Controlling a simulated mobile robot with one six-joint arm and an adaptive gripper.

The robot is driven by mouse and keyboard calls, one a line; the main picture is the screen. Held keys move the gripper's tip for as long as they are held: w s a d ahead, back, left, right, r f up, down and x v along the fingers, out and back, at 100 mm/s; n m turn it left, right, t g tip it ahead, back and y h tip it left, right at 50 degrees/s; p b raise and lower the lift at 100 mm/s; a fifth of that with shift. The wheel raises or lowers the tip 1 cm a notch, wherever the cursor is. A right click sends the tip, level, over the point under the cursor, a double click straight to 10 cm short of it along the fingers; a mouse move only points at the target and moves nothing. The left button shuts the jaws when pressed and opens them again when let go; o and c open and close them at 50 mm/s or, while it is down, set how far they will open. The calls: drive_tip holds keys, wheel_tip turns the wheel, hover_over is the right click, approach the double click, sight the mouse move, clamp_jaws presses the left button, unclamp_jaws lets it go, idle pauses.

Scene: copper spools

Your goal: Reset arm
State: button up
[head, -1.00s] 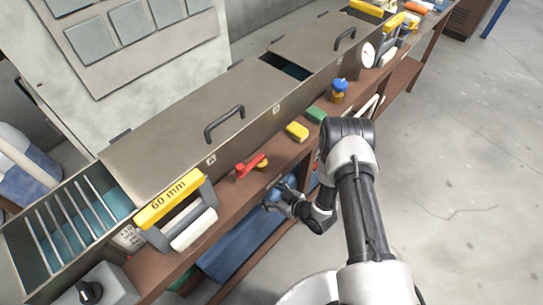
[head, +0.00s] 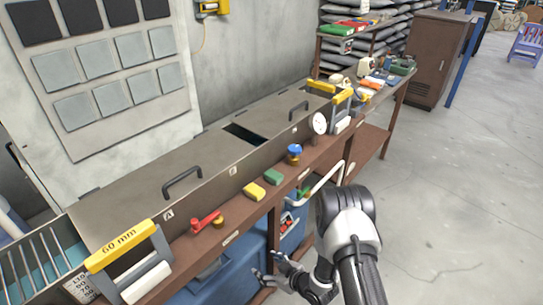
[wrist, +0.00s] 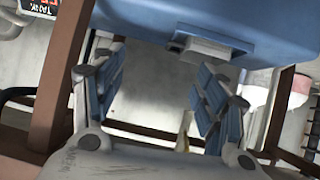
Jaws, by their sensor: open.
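My gripper (head: 270,282) is low in the head view, in front of the bench and beside a blue bin under it. In the wrist view, my gripper (wrist: 155,95) has its two blue-padded fingers spread wide apart, with nothing between them. My arm is bent, with its dark elbow toward the right of the gripper. No copper spool can be made out for certain in these frames.
A brown bench (head: 205,243) runs from lower left to upper right. A yellow-topped 60 mm holder (head: 122,247), a red-handled part (head: 207,222), a yellow block (head: 254,191) and a green block (head: 273,177) sit along its edge. A blue bin (head: 225,280) is below. Open floor lies right.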

drive_tip(key=w+d+r+h, duration=0.35)
drive_tip(key=w+r, duration=0.25)
drive_tip(key=r, duration=0.4)
drive_tip(key=s+d+r+m+h, duration=0.2)
drive_tip(key=d+r, duration=0.3)
drive_tip(key=r, duration=0.6)
drive_tip(key=s+d+r+m+h, duration=0.25)
drive_tip(key=d+r, duration=0.35)
drive_tip(key=r, duration=0.6)
drive_tip(key=s+d+r+m+g+h, duration=0.1)
drive_tip(key=s+d+r+m+g, duration=0.15)
drive_tip(key=s+r, duration=0.9)
drive_tip(key=s+a+m+g+y, duration=0.1)
drive_tip(key=s+a+m, duration=0.1)
drive_tip(key=s, duration=1.7)
drive_tip(key=shift+r+m, duration=0.15)
drive_tip(key=shift+m, duration=0.15)
